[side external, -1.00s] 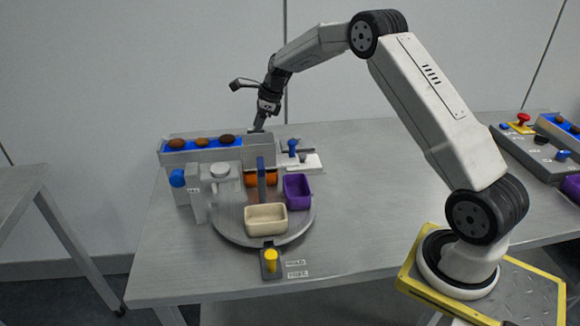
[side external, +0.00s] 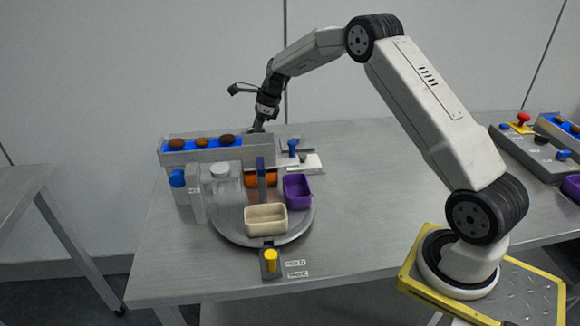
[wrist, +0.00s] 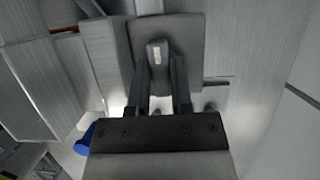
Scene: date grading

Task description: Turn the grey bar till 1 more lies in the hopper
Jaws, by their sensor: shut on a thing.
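My gripper (side external: 259,126) is at the back of the table, at the right end of the feeder. In the wrist view its two fingers are shut on the grey bar (wrist: 158,57), a dark upright piece with a small pale mark. In the side view the bar is mostly hidden by the fingers and feeder. Several brown dates, one of them here (side external: 202,142), lie in a row on the blue strip of the grey feeder (side external: 205,155). A clear box with a pale round disc (side external: 220,170) stands below the feeder; I cannot tell what lies inside.
A round grey turntable (side external: 237,236) carries a cream tray (side external: 266,220), a purple tray (side external: 297,190) and an orange one (side external: 262,179), with a blue upright (side external: 261,168). A yellow peg (side external: 271,260) stands in front. A control box (side external: 538,150) is far right.

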